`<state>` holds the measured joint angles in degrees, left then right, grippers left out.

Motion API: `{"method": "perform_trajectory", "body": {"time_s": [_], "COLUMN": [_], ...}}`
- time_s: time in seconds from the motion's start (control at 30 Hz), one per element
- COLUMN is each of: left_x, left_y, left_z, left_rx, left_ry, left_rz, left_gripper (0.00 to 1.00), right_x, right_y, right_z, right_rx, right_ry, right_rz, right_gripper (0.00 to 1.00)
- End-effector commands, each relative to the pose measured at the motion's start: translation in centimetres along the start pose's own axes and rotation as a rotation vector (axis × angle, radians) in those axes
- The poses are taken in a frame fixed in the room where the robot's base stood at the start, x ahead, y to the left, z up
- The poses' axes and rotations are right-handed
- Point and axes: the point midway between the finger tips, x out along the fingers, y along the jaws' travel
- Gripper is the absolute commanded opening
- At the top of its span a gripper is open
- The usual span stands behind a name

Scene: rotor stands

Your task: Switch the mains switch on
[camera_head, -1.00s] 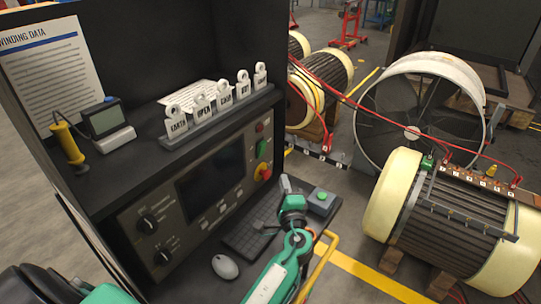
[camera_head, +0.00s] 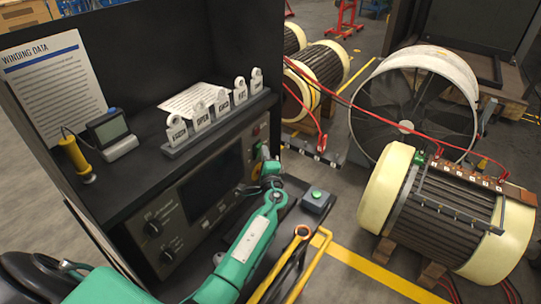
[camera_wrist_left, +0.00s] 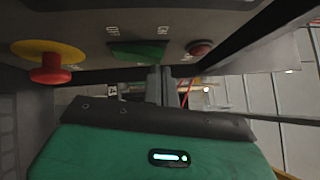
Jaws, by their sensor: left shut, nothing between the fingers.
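The control panel (camera_head: 165,215) is on the front of the black cabinet. In the wrist view it carries a green switch (camera_wrist_left: 138,52), a red lamp or button (camera_wrist_left: 199,48) to its right and a red mushroom knob (camera_wrist_left: 50,70) on a yellow disc to its left. My left gripper (camera_head: 264,160) is at the panel's right end, partly hiding these controls in the head view. Its fingers (camera_wrist_left: 160,85) are shut and empty, close to the green switch; contact cannot be told. My right gripper is not in view.
A shelf above the panel holds a rack of white tags (camera_head: 215,120), a meter (camera_head: 110,130) and a yellow-handled tool (camera_head: 72,155). A box with a green button (camera_head: 317,199) is right of the gripper. Motors (camera_head: 440,215) and a large fan stand at right.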

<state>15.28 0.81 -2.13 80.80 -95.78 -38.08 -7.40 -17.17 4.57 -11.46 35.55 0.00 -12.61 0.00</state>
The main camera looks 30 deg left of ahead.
Motion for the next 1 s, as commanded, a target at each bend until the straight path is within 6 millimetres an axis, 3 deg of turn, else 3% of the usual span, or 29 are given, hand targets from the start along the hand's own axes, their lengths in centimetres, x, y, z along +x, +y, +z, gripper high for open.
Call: {"method": "perform_trajectory", "body": {"time_s": [1.0], "left_x": [0.3], "left_y": [-0.5], "left_z": [0.3], "left_rx": [-0.077], "left_ry": [0.001], "left_rz": [0.076], "left_gripper": [0.0], "right_x": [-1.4], "right_y": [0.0], "right_z": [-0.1], "right_rx": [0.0], "right_ry": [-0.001], "right_rz": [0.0], "right_gripper": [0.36]}}
